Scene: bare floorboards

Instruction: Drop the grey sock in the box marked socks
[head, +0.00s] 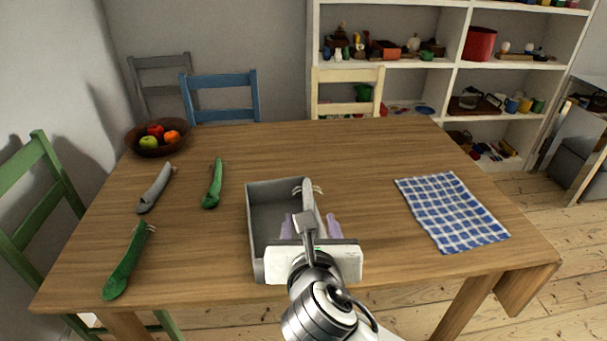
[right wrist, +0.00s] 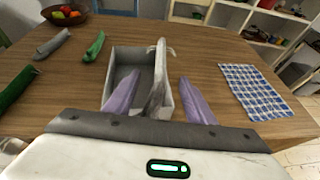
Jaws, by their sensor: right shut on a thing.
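A grey sock (head: 308,196) is between the purple fingers of my right gripper (head: 310,226), over the right part of a grey open box (head: 271,191). In the right wrist view the sock (right wrist: 160,62) stands up between the fingers (right wrist: 160,82), its frayed end at the top. Its lower part is partly hidden, and I cannot tell whether it touches the box. The box (right wrist: 109,74) looks empty at its left side; no marking on it is visible. Another grey sock (head: 155,188) lies on the table at the left. My left gripper is out of view.
Two green socks (head: 213,184) (head: 127,264) lie left of the box on the wooden table (head: 350,155). A fruit bowl (head: 141,147) stands at the back left. A blue checked cloth (head: 450,211) lies at the right. Chairs and shelves stand around the table.

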